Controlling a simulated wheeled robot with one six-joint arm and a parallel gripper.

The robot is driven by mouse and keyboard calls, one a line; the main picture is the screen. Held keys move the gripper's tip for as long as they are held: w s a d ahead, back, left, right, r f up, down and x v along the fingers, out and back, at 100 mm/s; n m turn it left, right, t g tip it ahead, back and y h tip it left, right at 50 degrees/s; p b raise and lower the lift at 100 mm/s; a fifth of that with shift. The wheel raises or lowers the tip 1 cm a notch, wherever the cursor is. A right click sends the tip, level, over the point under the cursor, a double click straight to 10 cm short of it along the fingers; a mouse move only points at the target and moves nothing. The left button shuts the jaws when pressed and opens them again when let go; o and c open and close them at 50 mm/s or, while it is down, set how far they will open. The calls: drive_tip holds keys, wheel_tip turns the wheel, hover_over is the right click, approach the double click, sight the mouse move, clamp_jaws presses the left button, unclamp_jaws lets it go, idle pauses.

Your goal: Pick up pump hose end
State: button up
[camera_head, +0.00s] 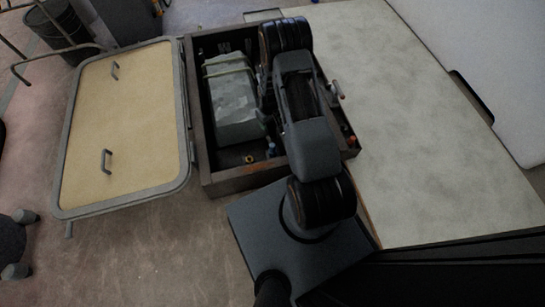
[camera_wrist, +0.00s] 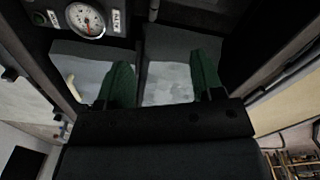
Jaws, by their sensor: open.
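I cannot pick out the pump hose end with certainty in either view. Pale grey surfaces lie beyond the fingers. In the head view my arm covers the right part of the box and hides most of my gripper.
A strapped grey block (camera_head: 232,100) sits in the box. The tan hatch lid (camera_head: 120,125) lies open to the left. A round gauge (camera_wrist: 86,20) shows in the wrist view. Small orange-tipped fittings (camera_head: 336,90) stand at the box's right side. The pale deck panel (camera_head: 430,120) is clear.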

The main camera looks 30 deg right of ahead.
sight(272, 145)
drive_tip(key=f+b, duration=0.1)
drive_tip(key=f, duration=0.4)
drive_tip(key=s+f+b, duration=0.1)
drive_tip(key=f+b, duration=0.1)
drive_tip(key=f, duration=0.3)
drive_tip(key=f+b, duration=0.2)
drive_tip(key=f, duration=0.3)
drive_tip(key=shift+s+d+f, duration=0.2)
drive_tip(key=shift+s+d, duration=0.05)
drive_tip(key=shift+s+f+b, duration=0.15)
drive_tip(key=shift+f+b, duration=1.7)
drive_tip(key=shift+f, duration=1.3)
drive_tip(key=shift+r, duration=0.1)
drive_tip(key=c, duration=1)
